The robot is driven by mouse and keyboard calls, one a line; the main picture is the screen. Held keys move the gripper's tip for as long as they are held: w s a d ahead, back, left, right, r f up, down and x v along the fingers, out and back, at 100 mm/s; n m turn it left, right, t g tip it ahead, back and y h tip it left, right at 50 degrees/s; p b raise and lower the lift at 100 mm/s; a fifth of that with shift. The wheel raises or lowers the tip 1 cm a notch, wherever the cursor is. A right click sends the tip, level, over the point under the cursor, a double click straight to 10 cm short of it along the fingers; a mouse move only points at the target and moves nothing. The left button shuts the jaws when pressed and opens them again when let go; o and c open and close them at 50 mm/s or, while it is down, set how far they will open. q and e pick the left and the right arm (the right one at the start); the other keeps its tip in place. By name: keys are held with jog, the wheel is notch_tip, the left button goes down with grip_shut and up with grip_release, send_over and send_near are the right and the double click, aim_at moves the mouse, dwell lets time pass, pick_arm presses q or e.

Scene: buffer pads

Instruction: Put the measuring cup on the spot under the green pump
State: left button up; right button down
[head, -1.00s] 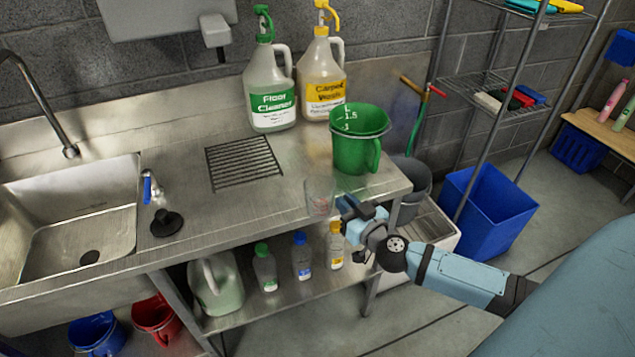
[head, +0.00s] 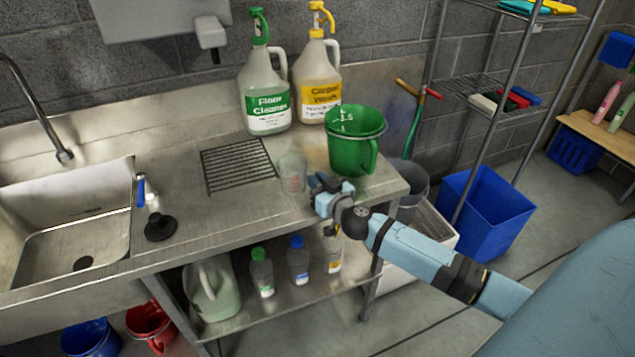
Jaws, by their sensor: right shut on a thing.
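The clear measuring cup (head: 292,172) with red markings is upright at the right end of the steel counter, just right of the drain grate. My right gripper (head: 312,188) is shut on its right side; whether the cup's base touches the counter is hard to tell. The green pump (head: 260,24) tops the Floor Cleaner jug (head: 265,95) at the back of the counter, behind and left of the cup. No marked spot under the pump's nozzle can be made out. My left gripper is not in view.
A green bucket (head: 349,152) stands close behind and right of my right gripper. The Carpet Wash jug (head: 316,75) with a yellow pump is beside the Floor Cleaner. The drain grate (head: 238,165) is clear. A black plunger-like object (head: 160,227) stands by the sink.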

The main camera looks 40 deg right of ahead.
jog(key=shift+f, duration=0.2)
jog(key=c, duration=1.2)
grip_release()
jog(key=shift+o, duration=0.2)
jog(key=shift+r, duration=0.15)
